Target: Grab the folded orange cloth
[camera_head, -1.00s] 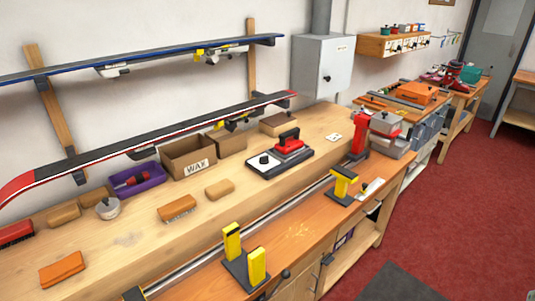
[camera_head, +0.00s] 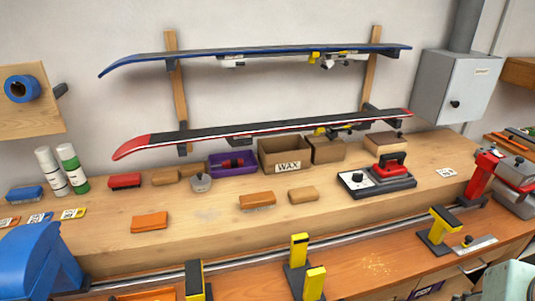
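The folded orange cloth (camera_head: 149,222) lies flat on the wooden bench in the head view, left of the middle, near the front edge of the raised top. Nothing covers it, and bare wood surrounds it. It looks like a small orange rectangle with a fold line along it. My gripper is not recognizable in the head view, so its distance from the cloth does not show.
Brushes and blocks, including a wooden-backed brush (camera_head: 257,200), stand right of the cloth. White and green bottles (camera_head: 73,169) stand behind left. A large blue object (camera_head: 40,262) fills the lower left. Yellow-topped vises (camera_head: 300,266) line the lower front ledge. Skis (camera_head: 265,131) hang above.

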